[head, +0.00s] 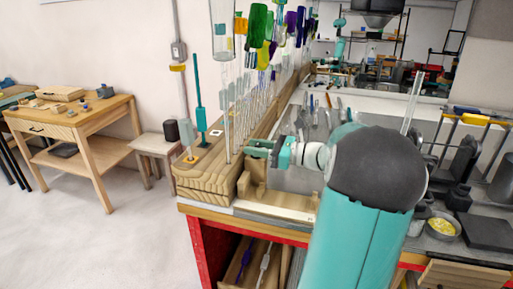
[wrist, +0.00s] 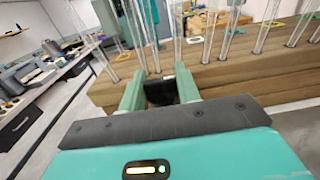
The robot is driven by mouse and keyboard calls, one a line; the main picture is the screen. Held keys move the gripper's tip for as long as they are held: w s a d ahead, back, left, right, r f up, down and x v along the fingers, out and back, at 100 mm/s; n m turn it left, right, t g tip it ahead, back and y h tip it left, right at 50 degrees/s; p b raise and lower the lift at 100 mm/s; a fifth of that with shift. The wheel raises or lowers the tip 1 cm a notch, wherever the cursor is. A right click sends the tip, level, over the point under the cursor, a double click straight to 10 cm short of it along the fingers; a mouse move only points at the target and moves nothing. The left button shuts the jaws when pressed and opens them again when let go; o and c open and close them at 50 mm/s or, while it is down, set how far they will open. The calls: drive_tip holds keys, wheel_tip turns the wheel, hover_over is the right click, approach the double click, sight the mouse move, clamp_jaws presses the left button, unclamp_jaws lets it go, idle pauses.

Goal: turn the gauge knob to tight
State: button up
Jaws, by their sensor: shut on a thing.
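A black knob (wrist: 161,92), which looks like the gauge knob, sits between the two green fingers in the wrist view, low in front of the stepped wooden rack. My gripper (wrist: 159,80) is shut on it, one finger on each side. In the head view my gripper (head: 259,149) reaches left to the near end of the wooden rack (head: 205,180). The knob is hidden there behind the fingers. No tight mark or pointer can be made out in either view.
Tall glass rods (wrist: 212,35) stand in the rack close above my fingers, with coloured pieces (head: 258,25) at the rod tops. The floor (head: 100,245) to the left is clear.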

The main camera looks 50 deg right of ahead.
idle(0.5)
drive_tip(key=o, duration=1)
drive_tip(key=shift+c, duration=0.2)
drive_tip(key=v, duration=1.3)
drive_tip(key=shift+s+d, duration=0.3)
drive_tip(key=shift+s, duration=0.1)
